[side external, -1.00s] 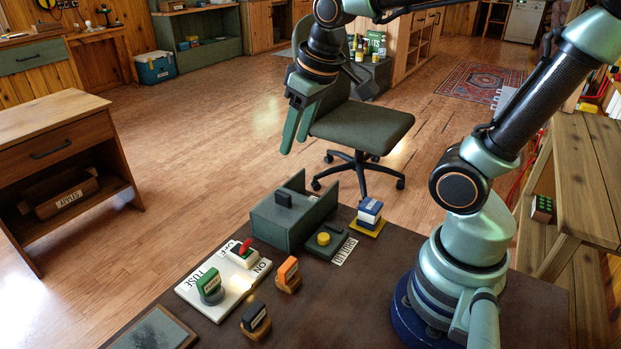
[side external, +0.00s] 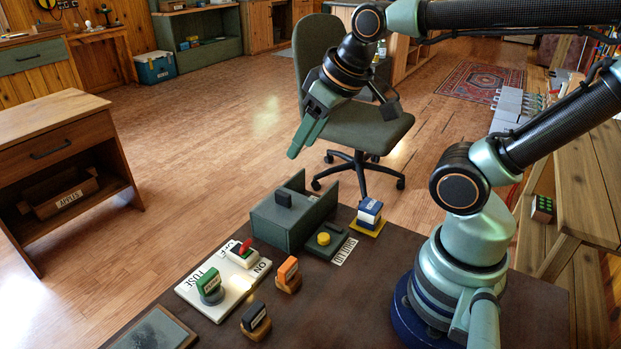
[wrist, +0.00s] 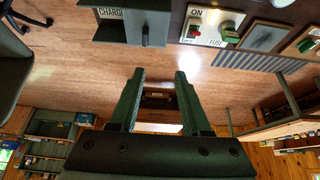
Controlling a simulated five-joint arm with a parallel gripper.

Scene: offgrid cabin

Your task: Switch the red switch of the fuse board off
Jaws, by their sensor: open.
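The fuse board (side external: 187,290) is a white plate lettered FUSE, ON and OFF on the dark table. Its red switch (side external: 245,246) stands on a white base at the far part of the board; I cannot tell for sure which way it is tipped. A green-topped fuse block (side external: 210,283) stands on the near part. The board (wrist: 208,14) also shows at the top of the wrist view. My gripper (side external: 304,142) is open and empty, high in the air beyond the table and away from the board. Its fingers (wrist: 160,105) point at open floor in the wrist view.
A grey-green holder (side external: 276,222) with upright walls stands beyond the board. An orange-topped block (side external: 288,272), a black-topped block (side external: 255,318), a yellow button (side external: 323,239) and a blue-and-white block (side external: 369,211) are on the table. A swivel chair (side external: 365,125) stands beyond.

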